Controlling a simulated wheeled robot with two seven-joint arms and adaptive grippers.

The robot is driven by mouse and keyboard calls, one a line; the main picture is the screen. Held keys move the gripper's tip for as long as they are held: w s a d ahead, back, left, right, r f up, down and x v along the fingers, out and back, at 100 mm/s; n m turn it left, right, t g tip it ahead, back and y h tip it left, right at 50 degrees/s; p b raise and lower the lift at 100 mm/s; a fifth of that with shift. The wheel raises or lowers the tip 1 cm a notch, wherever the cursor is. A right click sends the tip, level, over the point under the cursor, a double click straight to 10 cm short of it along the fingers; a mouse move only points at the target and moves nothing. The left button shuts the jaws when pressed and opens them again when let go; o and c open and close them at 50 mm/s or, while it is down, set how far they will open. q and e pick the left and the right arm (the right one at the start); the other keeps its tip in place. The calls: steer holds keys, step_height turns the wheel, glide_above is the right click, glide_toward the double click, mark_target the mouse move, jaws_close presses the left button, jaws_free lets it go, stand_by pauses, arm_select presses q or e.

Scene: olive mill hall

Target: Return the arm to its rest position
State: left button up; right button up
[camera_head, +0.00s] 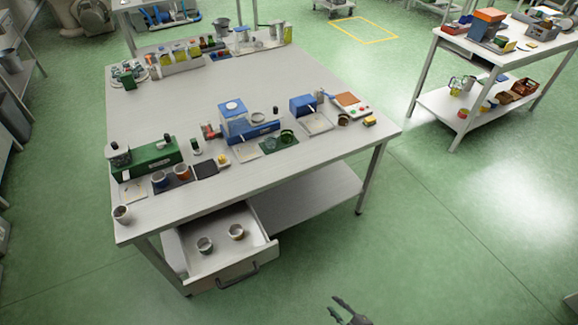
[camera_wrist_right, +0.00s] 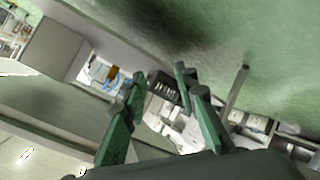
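My right gripper (camera_head: 342,308) shows at the bottom of the head view, over the green floor in front of the table. Its two fingers are spread with a gap between them and nothing in it. In the right wrist view its fingers (camera_wrist_right: 158,105) also stand apart, with only distant background between them. The gripper is clear of the table (camera_head: 290,185) and of the open drawer (camera_head: 262,246). My left gripper is in neither view.
The drawer is pulled out at the table's front left and holds two small cups (camera_head: 205,245). Devices, including a green box (camera_head: 152,158) and a blue machine (camera_head: 235,122), line the tabletop. A loaded cart (camera_head: 440,100) stands at right. The floor at front right is clear.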

steer(key=s+d+f+m+g+h+p, duration=0.1)
steer(key=s+d+f+m+g+h, duration=0.2)
steer(key=s+d+f, duration=0.45)
steer(key=s+d+f+m+g+h+p, duration=0.15)
steer(key=s+d+f+m, duration=0.35)
steer(key=s, duration=0.5)
steer(key=s+d+f+m+g+h+p, duration=0.1)
steer(key=s+f+m+g, duration=0.1)
steer(key=s, duration=1.1)
steer(key=s+d+f+m+g+h, duration=0.1)
steer(key=s+f+m+g, duration=0.2)
steer(key=s, duration=1)
steer(key=shift+s+m+p, duration=0.4)
steer(key=shift+m, duration=0.4)
